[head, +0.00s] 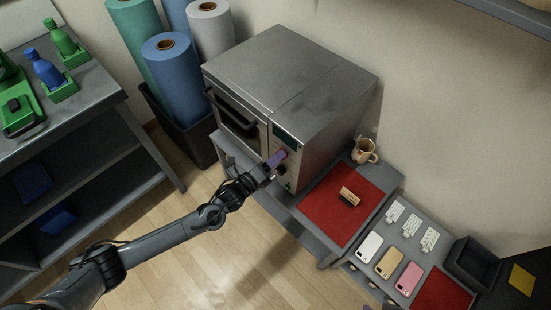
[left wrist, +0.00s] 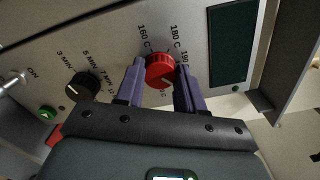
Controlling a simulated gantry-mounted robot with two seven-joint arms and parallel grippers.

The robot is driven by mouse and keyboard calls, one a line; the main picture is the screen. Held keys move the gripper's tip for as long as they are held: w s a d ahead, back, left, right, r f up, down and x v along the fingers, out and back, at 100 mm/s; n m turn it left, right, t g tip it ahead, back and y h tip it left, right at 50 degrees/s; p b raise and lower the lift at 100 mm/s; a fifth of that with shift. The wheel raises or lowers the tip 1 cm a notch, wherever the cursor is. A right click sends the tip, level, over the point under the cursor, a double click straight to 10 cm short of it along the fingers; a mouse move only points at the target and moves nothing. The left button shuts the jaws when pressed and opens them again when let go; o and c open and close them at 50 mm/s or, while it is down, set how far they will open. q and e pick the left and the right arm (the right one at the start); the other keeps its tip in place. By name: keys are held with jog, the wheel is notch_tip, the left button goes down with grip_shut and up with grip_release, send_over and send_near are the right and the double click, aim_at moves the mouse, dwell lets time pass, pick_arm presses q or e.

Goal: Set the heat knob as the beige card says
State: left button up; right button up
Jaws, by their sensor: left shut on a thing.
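The heat knob (left wrist: 160,69) is red and ribbed, on the front panel of the grey press (head: 290,85). Labels 160 C, 180 C and a partly hidden 190 stand around it in the left wrist view. My left gripper (head: 274,164) is at the panel. In the left wrist view its purple fingers (left wrist: 159,85) are shut on the red knob, one on each side. I cannot tell where the knob's pointer stands. The beige card (head: 349,196) stands on a red mat (head: 325,220), its writing too small to read. My right gripper is not in view.
A black timer knob (left wrist: 82,89) with minute labels and a green button (left wrist: 47,112) are beside the red knob. A mug (head: 364,151) stands behind the mat. Phones (head: 389,262) and printed cards (head: 411,226) lie at the right. Fabric rolls (head: 172,75) stand left of the press.

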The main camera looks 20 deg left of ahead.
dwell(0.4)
pick_arm(q)
jog(key=o, duration=1)
jog(key=shift+o, duration=0.2)
jog(key=shift+s, duration=0.1)
jog(key=v, duration=1)
jog(key=shift+s+b, duration=0.35)
jog(key=shift+b, duration=0.05)
jog(key=shift+a, duration=0.15)
